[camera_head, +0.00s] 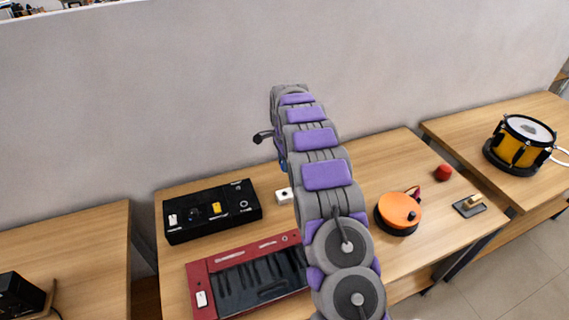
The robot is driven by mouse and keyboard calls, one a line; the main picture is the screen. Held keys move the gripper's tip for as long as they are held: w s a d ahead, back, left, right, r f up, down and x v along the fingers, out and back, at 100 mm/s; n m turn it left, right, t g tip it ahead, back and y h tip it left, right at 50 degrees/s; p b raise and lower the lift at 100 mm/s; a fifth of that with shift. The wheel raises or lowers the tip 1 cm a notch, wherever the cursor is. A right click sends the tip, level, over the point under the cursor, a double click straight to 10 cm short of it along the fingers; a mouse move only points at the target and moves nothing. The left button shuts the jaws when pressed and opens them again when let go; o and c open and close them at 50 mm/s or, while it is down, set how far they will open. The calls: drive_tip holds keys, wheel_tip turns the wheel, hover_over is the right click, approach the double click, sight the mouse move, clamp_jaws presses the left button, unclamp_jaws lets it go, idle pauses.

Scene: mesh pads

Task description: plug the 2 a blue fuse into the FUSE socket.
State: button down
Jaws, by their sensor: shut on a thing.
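My gripper (266,137) is raised above the back of the middle table, mostly hidden behind my own arm. A dark part of it juts out left of the arm. A small blue piece, which looks like the blue fuse (282,153), shows just below it at the arm's left edge. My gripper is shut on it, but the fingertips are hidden. A black box (183,234) lies on the table, below and left of my gripper. Its top carries a white piece, a dark blue piece and a yellow piece. The FUSE label cannot be read.
A red keyboard-like case (199,277) lies in front of the black box. A yellow drum (522,145) stands on the right table.

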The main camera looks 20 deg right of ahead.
drive_tip(key=shift+r, duration=0.2)
drive_tip(key=shift+r+p, duration=0.95)
drive_tip(key=shift+r, duration=0.6)
drive_tip(key=shift+f, duration=0.1)
